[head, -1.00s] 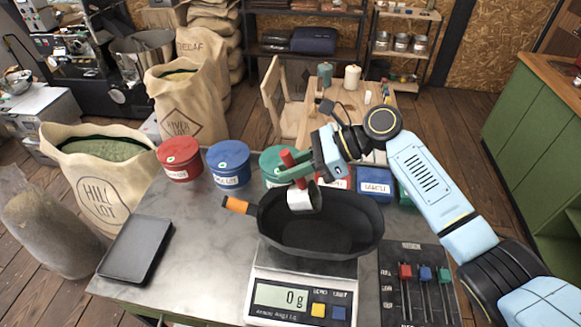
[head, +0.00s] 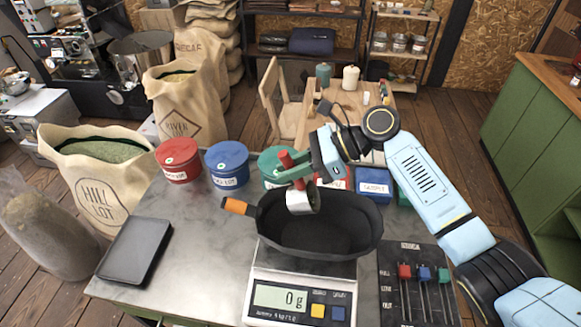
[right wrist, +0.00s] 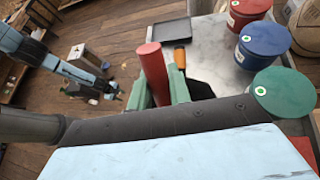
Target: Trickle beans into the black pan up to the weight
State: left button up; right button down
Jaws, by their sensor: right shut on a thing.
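The black pan (head: 325,250), with an orange-tipped handle (head: 236,206), sits on the scale (head: 300,280), whose display reads 0 g. No beans show in the pan. My right gripper (head: 296,170) is shut on the red handle of a scoop (head: 300,202) with a pale metal cup. The cup hangs above the pan's far left part, tilted with its mouth toward the right. Its contents are hidden. The red handle (right wrist: 153,72) stands between the green fingers in the right wrist view. My left gripper (right wrist: 108,90) is small there; its jaws are unclear.
Red (head: 179,160), blue (head: 228,164) and green (head: 272,166) tins stand behind the pan, with a blue box (head: 374,184) to their right. A slider panel (head: 415,285) lies right of the scale. A dark tray (head: 135,250) lies left. The bench between is clear.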

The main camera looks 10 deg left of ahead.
jog(key=shift+d+r, duration=0.1)
jog(key=shift+d+r+y, duration=0.2)
jog(key=shift+d+y, duration=0.1)
jog(key=shift+y, duration=0.1)
jog(key=shift+r, duration=0.2)
dwell(0.3)
jog(key=shift+f, duration=0.25)
